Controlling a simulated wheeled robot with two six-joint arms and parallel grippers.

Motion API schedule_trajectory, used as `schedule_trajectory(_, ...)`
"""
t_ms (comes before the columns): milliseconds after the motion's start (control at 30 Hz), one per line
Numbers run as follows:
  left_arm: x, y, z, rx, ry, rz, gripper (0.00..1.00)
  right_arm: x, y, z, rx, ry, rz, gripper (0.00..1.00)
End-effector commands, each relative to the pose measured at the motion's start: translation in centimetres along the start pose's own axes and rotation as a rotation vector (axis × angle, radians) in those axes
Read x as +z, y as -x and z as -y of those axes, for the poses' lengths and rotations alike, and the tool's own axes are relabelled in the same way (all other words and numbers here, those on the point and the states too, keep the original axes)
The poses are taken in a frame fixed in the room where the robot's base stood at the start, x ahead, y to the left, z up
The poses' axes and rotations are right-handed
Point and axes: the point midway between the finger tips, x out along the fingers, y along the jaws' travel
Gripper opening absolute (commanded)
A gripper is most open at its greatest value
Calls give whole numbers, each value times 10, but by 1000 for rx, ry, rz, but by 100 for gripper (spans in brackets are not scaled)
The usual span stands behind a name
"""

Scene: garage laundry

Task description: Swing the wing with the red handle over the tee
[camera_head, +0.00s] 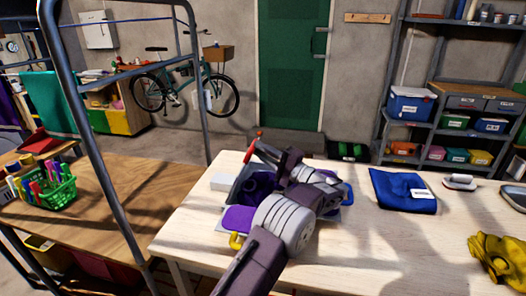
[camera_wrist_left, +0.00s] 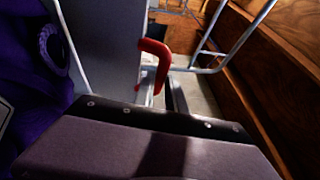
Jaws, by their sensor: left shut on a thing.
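The folding board's grey wing (camera_head: 239,181) stands tilted up at the left side of the board on the white table. Its red handle (camera_head: 251,150) sticks up at the top, and it also shows in the left wrist view (camera_wrist_left: 153,58) beside the grey panel (camera_wrist_left: 100,45). My left gripper (camera_head: 258,152) is shut on the red handle; its fingertips are mostly hidden. The purple tee (camera_head: 239,218) lies on the board, largely covered by my arm, and shows at the left of the wrist view (camera_wrist_left: 30,75). My right gripper is out of view.
A yellow handle (camera_head: 236,241) and a blue handle (camera_head: 349,192) show at the board's edges. A folded blue cloth (camera_head: 402,190), a brush (camera_head: 460,182) and a crumpled yellow cloth (camera_head: 497,258) lie to the right. A metal rack post (camera_head: 108,170) stands left of the table.

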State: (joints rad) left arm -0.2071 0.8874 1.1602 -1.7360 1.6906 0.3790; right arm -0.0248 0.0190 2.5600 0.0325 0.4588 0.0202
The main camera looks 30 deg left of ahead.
Motion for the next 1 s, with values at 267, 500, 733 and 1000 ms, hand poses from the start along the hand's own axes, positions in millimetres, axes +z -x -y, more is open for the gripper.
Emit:
schedule_trajectory(267, 2, -1, -12, 21, -16, 11, 25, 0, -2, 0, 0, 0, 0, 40)
schedule_trajectory(500, 2, 14, -10, 19, -14, 8, 25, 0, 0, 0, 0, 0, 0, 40)
schedule_trajectory(733, 2, 66, -5, 11, -9, 6, 25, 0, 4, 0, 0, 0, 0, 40)
schedule_trajectory(1000, 3, 92, -4, 8, -7, 8, 25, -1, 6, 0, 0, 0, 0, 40)
